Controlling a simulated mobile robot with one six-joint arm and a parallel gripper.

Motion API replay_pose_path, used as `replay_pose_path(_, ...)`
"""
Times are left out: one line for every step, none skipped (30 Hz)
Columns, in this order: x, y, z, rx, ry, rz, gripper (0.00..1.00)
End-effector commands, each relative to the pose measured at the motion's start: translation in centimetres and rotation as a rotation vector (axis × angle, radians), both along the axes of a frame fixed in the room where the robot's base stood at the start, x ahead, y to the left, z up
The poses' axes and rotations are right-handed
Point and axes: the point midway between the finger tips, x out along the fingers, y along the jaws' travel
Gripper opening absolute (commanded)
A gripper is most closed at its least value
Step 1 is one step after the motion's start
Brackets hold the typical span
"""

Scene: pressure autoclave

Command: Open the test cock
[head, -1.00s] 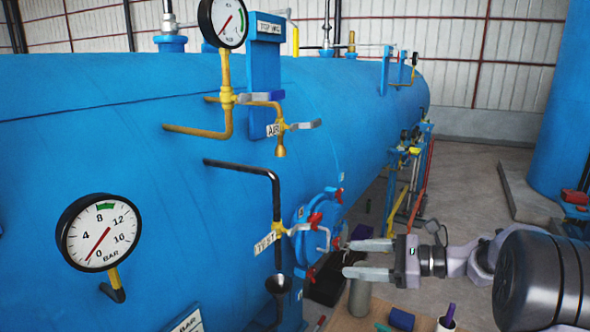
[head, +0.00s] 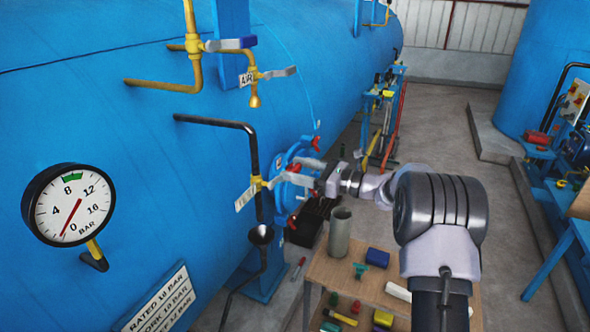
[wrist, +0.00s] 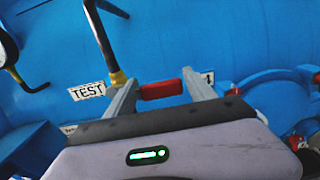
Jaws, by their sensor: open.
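The test cock has a yellow body (head: 256,184) on a dark pipe (head: 254,150), with a white TEST tag (head: 245,199) beside it. In the wrist view, the TEST tag (wrist: 87,91) and yellow body (wrist: 117,79) are at the left. The cock's red handle (wrist: 162,90) lies crosswise between my fingertips. My gripper (wrist: 160,88) is open, one finger on each side of the red handle; contact cannot be told.
A dark funnel (head: 261,234) is below the cock. The AIR valve (head: 254,77) is above, and a pressure gauge (head: 72,205) is at left. Behind my gripper is a blue round door with red knobs (head: 292,221). A wooden bench (head: 345,272) with a grey cylinder (head: 340,232) stands below.

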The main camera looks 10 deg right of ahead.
Motion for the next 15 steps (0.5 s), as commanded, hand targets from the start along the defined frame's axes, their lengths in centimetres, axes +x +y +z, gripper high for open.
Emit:
replay_pose_path(0.17,0.3,-0.02,-0.001,0.001,0.001,0.64)
replay_pose_path(0.25,0.41,-0.03,-0.001,0.001,0.001,0.64)
replay_pose_path(0.33,0.52,-0.03,-0.001,0.001,0.001,0.64)
replay_pose_path(0.36,0.56,-0.02,-0.001,0.001,0.001,0.64)
replay_pose_path(0.38,0.58,-0.02,0.0,0.001,0.0,0.64)
replay_pose_path(0.39,0.58,-0.01,0.0,0.001,0.0,0.64)
replay_pose_path(0.39,0.58,-0.01,0.0,0.001,0.0,0.64)
replay_pose_path(0.39,0.58,-0.01,0.0,0.001,0.0,0.64)
replay_pose_path(0.38,0.58,-0.01,0.0,0.001,0.0,0.64)
replay_pose_path(0.38,0.57,-0.01,-0.001,0.001,0.0,0.64)
replay_pose_path(0.38,0.57,-0.01,-0.001,0.001,0.0,0.62)
replay_pose_path(0.38,0.57,-0.01,-0.001,0.001,0.0,0.54)
replay_pose_path(0.37,0.56,-0.01,-0.001,0.001,0.0,0.48)
replay_pose_path(0.37,0.56,-0.01,-0.001,0.001,0.0,0.42)
replay_pose_path(0.37,0.56,-0.01,-0.001,0.001,0.0,0.34)
